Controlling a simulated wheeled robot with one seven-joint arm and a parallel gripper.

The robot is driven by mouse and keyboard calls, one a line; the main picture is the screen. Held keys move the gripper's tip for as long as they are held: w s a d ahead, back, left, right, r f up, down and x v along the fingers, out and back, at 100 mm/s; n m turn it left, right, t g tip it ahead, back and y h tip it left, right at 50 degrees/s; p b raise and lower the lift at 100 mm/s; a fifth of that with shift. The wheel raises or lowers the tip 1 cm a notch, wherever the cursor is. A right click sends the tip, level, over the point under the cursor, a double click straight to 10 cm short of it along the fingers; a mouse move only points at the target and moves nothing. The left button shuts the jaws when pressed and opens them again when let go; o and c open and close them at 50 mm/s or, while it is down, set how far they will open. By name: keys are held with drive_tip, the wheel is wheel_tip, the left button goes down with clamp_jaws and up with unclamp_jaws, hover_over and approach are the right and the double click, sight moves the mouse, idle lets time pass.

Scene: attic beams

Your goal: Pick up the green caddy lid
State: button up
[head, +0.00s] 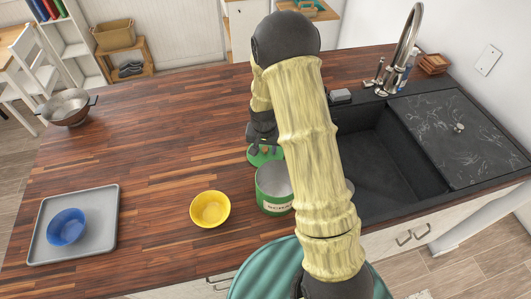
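The green caddy lid (255,159) lies on the wooden counter just behind the green caddy (273,207), partly covered by my gripper. The caddy is an open, round green tin with a pale label, its right side hidden by my arm. My gripper (264,148) points down over the lid, with its dark fingers close to the lid's middle. The fingers are small and partly hidden, so I cannot tell whether they are open, shut or touching the lid.
A yellow bowl (210,209) stands left of the caddy. A grey tray (101,230) holding a blue bowl (67,227) is at the left, and a metal colander (68,107) stands farther back. The dark sink (395,160) is at the right. The counter's middle left is clear.

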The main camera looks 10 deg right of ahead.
sight(265, 148)
clamp_jaws()
drive_tip(key=shift+a, duration=0.1)
drive_tip(key=shift+r, duration=0.1)
wheel_tip(265, 148, up, 10)
drive_tip(key=b, duration=0.2)
idle(0.7)
